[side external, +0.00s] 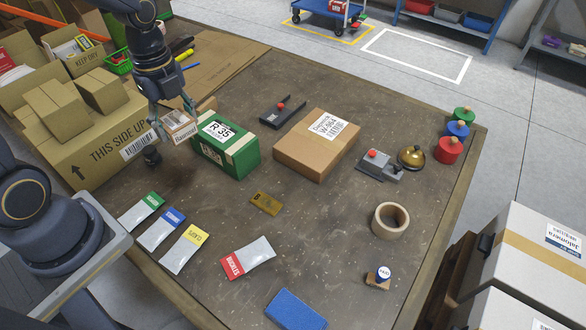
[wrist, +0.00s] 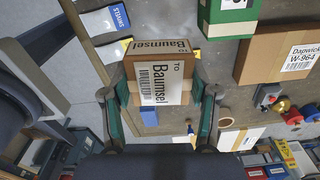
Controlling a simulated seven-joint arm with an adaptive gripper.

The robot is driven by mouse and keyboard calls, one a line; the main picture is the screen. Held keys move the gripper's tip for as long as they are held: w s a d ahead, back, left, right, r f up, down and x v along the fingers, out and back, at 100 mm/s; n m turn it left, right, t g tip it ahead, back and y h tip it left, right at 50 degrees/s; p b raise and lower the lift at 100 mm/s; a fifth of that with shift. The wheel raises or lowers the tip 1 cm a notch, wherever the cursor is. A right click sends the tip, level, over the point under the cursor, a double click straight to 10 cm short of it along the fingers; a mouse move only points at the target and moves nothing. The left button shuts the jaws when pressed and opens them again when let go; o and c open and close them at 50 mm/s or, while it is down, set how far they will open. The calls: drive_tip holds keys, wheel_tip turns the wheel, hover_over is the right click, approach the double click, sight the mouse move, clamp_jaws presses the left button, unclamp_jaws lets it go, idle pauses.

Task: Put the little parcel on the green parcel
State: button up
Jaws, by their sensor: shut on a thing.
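The little parcel (side external: 181,121) is a small brown box with a white "Baumsel" label. It is between the fingers of my gripper (side external: 166,128), which is shut on it. In the wrist view the little parcel (wrist: 158,78) fills the space between my two fingers (wrist: 159,100). The green parcel (side external: 237,158) stands on the table, a green box with a white band and an "R 35" label. It shows partly at the top of the wrist view (wrist: 228,20). The little parcel is just left of the green parcel in the side view and appears raised; the exact gap is unclear.
A brown W-964 parcel (side external: 305,156) stands right of the green one. Large cartons (side external: 92,152) crowd the left side. Several flat bags (side external: 184,249) lie at the front left. A tape roll (side external: 390,219) and a bell (side external: 411,156) are at the right.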

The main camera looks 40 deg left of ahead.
drive_tip(key=a+n, duration=0.1)
drive_tip(key=a, duration=0.3)
hover_over(220, 131)
drive_tip(key=f, duration=0.8)
drive_tip(key=shift+s+f, duration=0.25)
drive_tip(key=shift+s, duration=0.05)
drive_tip(key=shift+w+f, duration=0.4)
drive_tip(key=shift+f, duration=1.55)
drive_tip(key=shift+f, duration=0.15)
drive_tip(key=o, duration=1.2)
